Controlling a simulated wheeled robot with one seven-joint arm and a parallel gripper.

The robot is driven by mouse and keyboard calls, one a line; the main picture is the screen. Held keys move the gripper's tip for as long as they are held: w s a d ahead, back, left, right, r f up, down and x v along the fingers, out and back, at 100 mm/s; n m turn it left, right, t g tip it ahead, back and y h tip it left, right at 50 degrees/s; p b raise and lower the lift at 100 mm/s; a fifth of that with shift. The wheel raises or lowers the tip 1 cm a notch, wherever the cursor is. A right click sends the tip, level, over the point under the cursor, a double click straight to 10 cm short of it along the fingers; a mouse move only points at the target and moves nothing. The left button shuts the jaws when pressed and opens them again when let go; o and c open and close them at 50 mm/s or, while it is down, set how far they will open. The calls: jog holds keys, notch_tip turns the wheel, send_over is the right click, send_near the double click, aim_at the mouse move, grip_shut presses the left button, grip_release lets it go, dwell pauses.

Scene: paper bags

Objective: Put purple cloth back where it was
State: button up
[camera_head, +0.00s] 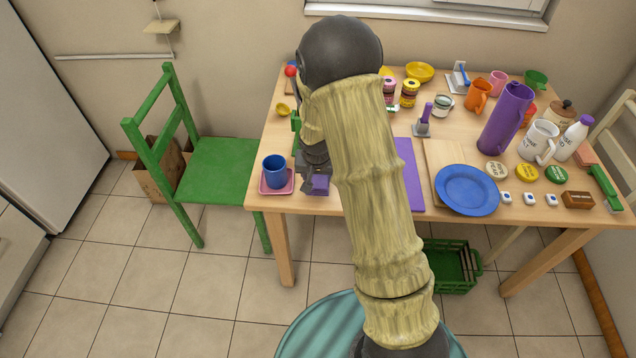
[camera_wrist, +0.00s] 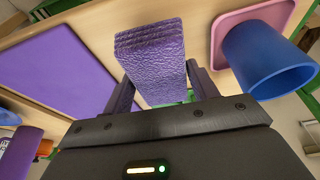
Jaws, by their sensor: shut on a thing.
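The purple cloth (camera_wrist: 152,62) is a folded, textured block between the two fingers of my gripper (camera_wrist: 160,88) in the wrist view. The gripper is shut on it. In the head view, the cloth (camera_head: 319,184) shows as a small purple piece at the gripper (camera_head: 312,178), near the table's front left edge. It is just right of the blue cup. Most of the cloth is hidden there by my gripper and arm. I cannot tell whether the cloth touches the table.
A blue cup (camera_head: 274,170) stands on a pink saucer (camera_head: 263,187) close to the gripper. A purple mat (camera_head: 408,172) lies partly behind my arm, beside a blue plate (camera_head: 467,188). A green chair (camera_head: 212,168) stands left of the table. Several mugs and jars crowd the right side.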

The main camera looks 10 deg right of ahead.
aim_at(318, 183)
jog(key=shift+f, duration=1.95)
jog(key=shift+d, duration=0.1)
jog(key=o, duration=0.9)
jog(key=shift+o, duration=0.2)
jog(key=shift+r, duration=0.65)
jog(key=v, duration=1.1)
jog(key=shift+s+f, duration=0.1)
jog(key=shift+s, duration=0.1)
